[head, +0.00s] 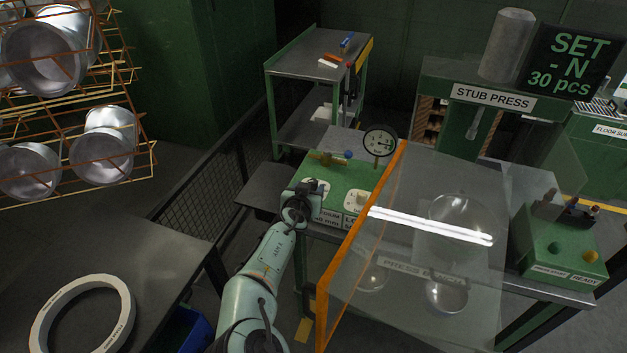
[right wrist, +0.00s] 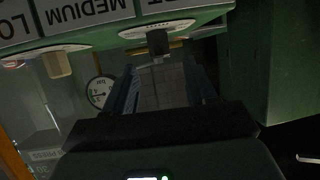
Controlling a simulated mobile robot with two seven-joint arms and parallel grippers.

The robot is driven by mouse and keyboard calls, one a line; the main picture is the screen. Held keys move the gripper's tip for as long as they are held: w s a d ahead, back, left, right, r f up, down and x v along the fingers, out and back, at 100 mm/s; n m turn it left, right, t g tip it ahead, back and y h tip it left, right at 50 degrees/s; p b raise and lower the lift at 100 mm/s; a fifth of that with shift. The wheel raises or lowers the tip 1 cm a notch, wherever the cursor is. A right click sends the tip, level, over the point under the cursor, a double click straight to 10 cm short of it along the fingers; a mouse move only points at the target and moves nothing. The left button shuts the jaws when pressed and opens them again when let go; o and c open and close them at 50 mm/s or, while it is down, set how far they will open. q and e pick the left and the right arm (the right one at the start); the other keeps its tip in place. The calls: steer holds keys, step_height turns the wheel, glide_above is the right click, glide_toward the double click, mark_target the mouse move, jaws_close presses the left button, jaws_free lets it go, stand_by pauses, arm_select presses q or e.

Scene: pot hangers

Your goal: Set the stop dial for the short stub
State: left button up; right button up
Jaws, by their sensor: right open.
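The green stop panel (head: 335,176) stands left of the stub press (head: 466,100). Its front labels read MEDIUM and LO…, the rest cut off by my arm. It carries pale round plates with knobs; a beige knob (head: 361,198) shows at right and also in the right wrist view (right wrist: 57,65). My right gripper (head: 301,192) is open over the panel's left part. In the right wrist view, upside down, a dark knob (right wrist: 157,42) lies ahead, between the lines of the open fingers (right wrist: 163,85); contact cannot be told. My left gripper is out of view.
A clear guard with an orange edge (head: 358,240) stands close right of the panel. A round gauge (head: 380,141) rises behind it. A dark sign (head: 572,62) reads "SET - N 30 pcs". A wire rack of metal cups (head: 108,158) and a white ring (head: 121,302) are at left.

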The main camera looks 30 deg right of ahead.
mark_target(312, 182)
steer(key=x, duration=0.6)
steer(key=shift+w+d+f+p, duration=0.2)
steer(key=shift+w+p, duration=0.05)
steer(key=shift+p, duration=0.15)
steer(key=c, duration=1)
steer(key=shift+o, duration=0.2)
steer(key=shift+m+g+h+b, duration=0.7)
steer(key=shift+m+g, duration=0.1)
steer(key=shift+m+g+h, duration=0.5)
steer(key=shift+m+g, duration=0.2)
steer(key=shift+m, duration=0.1)
steer(key=shift+m+g+h, duration=0.4)
steer(key=shift+m+g, duration=0.3)
steer(key=shift+s, duration=0.1)
